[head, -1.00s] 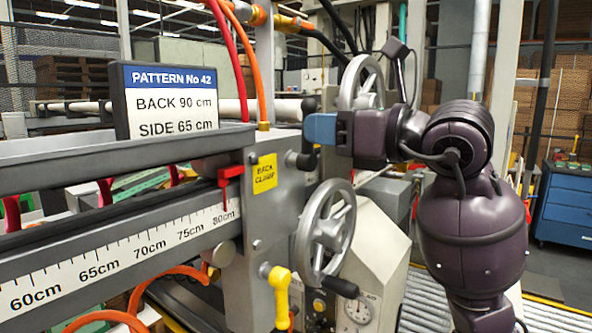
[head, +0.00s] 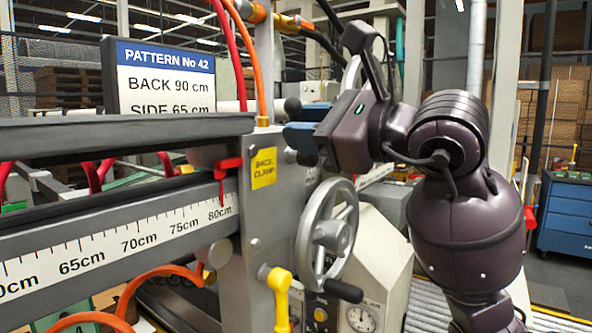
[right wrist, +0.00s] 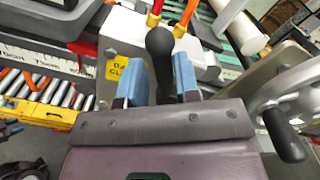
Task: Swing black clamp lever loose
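The black clamp lever (right wrist: 159,44) stands up between the blue fingertips of my right gripper (right wrist: 161,80) in the right wrist view, its round knob beyond the fingertips. The fingers hide most of the shaft in the head view.
A yellow BACK CLAMP label (head: 263,168) is on the housing. A grey handwheel (head: 328,234) with a black handle is just below my right gripper. A yellow lever (head: 280,293) hangs lower left. A red pointer (head: 228,168) sits at the scale rail (head: 150,238). Orange hoses run nearby.

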